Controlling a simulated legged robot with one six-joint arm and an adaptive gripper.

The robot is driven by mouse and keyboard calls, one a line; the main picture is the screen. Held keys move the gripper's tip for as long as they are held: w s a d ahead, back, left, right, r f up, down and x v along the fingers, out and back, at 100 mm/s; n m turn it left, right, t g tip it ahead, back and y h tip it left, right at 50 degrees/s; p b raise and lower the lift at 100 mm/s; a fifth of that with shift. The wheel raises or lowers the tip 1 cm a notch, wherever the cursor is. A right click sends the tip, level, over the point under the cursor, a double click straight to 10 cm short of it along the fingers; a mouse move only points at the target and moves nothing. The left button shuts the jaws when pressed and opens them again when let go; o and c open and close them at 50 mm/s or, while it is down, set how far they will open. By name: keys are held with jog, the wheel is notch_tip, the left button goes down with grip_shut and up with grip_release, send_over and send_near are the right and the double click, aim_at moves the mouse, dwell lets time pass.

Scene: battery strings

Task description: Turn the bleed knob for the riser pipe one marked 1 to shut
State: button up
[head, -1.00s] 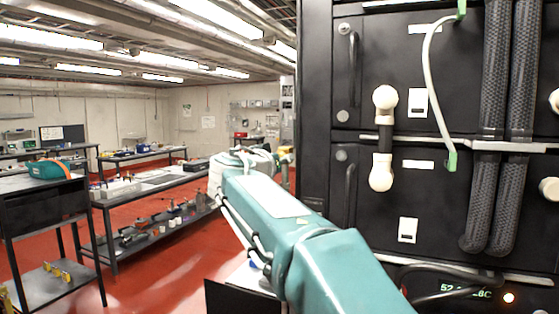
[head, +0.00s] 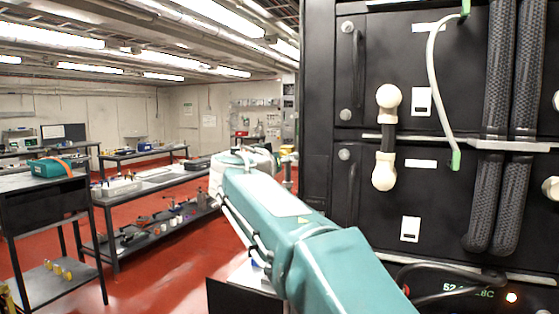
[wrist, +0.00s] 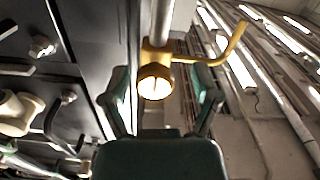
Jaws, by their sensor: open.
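In the wrist view a brass fitting with a round, pale, slotted knob face (wrist: 155,83) sits on a grey upright pipe (wrist: 162,22). A yellow lever handle (wrist: 222,52) sticks out from the fitting to the right. My gripper (wrist: 162,80) is open, with one green finger on each side of the knob; I cannot tell whether either touches it. No number mark is legible on the pipe or knob. In the head view my arm hides the gripper, and a small yellow part (head: 287,150) shows just beyond it, beside the rack.
A black battery rack (head: 318,110) stands close on the right, with cream knobbed links (head: 388,97), a pale cable (head: 436,85) and thick braided hoses (head: 497,80). Workbenches (head: 150,185) stand at the left, with open red floor (head: 165,270) between.

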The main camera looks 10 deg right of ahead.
jog(key=v, duration=1.2)
jog(key=s+d+f+n+g+y, duration=0.1)
jog(key=s+d+f+g+y, duration=0.15)
jog(key=s+d+f, duration=0.35)
jog(key=s+d+f+n+g+y, duration=0.1)
jog(key=s+d+f+n+g, duration=0.2)
jog(key=f, duration=0.6)
jog(key=s+a+f+n+g+y, duration=0.1)
jog(key=s+f+g+y, duration=0.2)
jog(key=s+f, duration=1.5)
jog(key=y, duration=0.4)
jog(key=shift+a, duration=0.3)
